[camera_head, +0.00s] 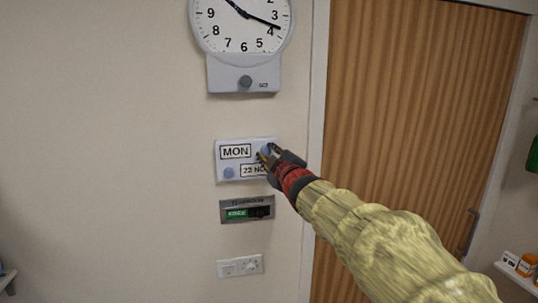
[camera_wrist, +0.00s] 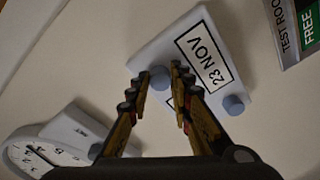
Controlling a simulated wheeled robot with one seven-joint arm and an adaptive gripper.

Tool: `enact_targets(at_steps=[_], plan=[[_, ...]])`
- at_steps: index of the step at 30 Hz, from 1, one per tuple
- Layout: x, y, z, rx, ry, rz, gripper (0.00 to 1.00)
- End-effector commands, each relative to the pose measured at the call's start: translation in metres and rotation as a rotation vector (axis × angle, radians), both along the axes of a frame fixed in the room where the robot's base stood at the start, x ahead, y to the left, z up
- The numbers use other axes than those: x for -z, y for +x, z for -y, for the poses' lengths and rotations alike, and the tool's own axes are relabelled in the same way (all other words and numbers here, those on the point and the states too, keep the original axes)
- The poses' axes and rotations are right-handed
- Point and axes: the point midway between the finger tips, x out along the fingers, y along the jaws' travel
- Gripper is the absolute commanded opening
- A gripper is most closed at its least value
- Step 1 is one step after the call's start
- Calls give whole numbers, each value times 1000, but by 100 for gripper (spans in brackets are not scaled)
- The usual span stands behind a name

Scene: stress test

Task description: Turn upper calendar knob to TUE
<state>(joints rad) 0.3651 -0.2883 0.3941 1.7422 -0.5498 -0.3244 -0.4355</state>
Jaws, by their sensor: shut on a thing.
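The white calendar box (camera_head: 222,150) is on the wall below the clock, its upper window reading MON (camera_head: 235,152). Its lower window reads 23 NOV in the wrist view (camera_wrist: 203,60) and is partly covered by my gripper in the head view. My gripper (camera_head: 267,155) is shut on the blue-grey upper knob (camera_wrist: 160,77) at the box's upper right, with a finger on each side of it. The lower knob (camera_head: 229,173) is free at the lower left and also shows in the wrist view (camera_wrist: 234,104). In the wrist view a finger hides most of the upper window.
A wall clock (camera_head: 243,25) with a knob (camera_head: 245,82) on its base is above the calendar. A sliding door sign (camera_head: 247,209) showing green and a switch plate (camera_head: 240,266) are below. A wooden door (camera_head: 420,90) is to the right. The wall on the left is bare.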

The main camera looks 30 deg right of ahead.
Motion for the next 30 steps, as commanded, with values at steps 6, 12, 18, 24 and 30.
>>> enact_targets(at_steps=[6,12,18,24,30], plan=[[2,0,0,0,88,22,0],[3,0,0,0,232,65,0],[4,0,-1,1,387,109,0],[4,0,-1,1,515,145,0],[4,1,-1,2,603,171,0]])
